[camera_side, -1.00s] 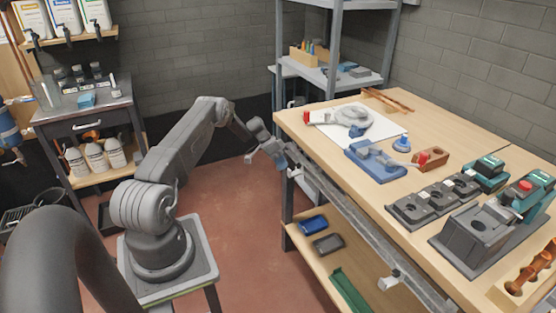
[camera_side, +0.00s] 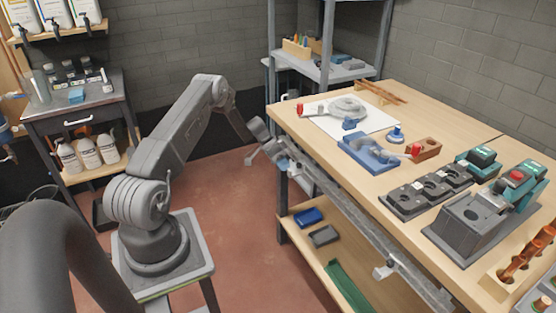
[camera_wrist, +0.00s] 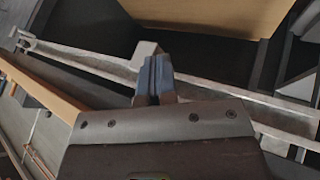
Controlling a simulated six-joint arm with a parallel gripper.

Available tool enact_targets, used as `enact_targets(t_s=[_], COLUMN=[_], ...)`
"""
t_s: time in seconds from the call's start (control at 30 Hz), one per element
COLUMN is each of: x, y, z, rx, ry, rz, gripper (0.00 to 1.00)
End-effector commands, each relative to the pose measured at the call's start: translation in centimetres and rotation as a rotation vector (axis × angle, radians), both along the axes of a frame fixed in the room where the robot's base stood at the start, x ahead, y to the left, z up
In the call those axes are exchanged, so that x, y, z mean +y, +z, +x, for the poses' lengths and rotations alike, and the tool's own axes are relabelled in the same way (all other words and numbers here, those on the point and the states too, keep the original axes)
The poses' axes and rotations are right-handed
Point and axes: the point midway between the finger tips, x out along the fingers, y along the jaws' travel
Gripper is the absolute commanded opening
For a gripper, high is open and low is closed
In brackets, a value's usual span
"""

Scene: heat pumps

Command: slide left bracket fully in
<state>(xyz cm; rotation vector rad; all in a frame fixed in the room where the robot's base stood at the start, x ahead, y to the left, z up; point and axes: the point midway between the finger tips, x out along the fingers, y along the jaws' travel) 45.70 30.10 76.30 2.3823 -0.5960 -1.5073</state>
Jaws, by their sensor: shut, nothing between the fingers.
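A grey rail (camera_side: 345,210) runs along the front edge of the workbench. The left bracket (camera_wrist: 146,50) is a small pale grey block on this rail in the wrist view. A second bracket (camera_side: 384,271) sits farther right along the rail in the side view. My gripper (camera_side: 283,163) is at the rail's left part, low by the bench's front edge. Its blue fingers (camera_wrist: 154,76) are shut with nothing between them, right beside the left bracket. I cannot tell whether they touch it. In the side view the gripper partly hides the left bracket.
The bench top (camera_side: 455,140) is just above the rail and holds a blue fixture (camera_side: 370,155) and black holders (camera_side: 430,188). A lower shelf (camera_side: 312,262) with blue, grey and green trays lies below. The floor between my base and the bench is clear.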

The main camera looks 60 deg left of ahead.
Motion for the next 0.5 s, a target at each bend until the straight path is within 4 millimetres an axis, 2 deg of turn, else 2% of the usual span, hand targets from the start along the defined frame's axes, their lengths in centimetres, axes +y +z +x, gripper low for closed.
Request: enact_targets(t_s=[0.1,0.3,0.5], x=[-2.7,-6.5,-8.0], y=[0.1,0.1,0.0], z=[0.0,0.0,-0.2], rx=[0.002,0.002,0.004], ry=[-0.004,-0.004,-0.002], rz=[-0.003,-0.003,0.0], gripper=[0.0,0.0,0.0])
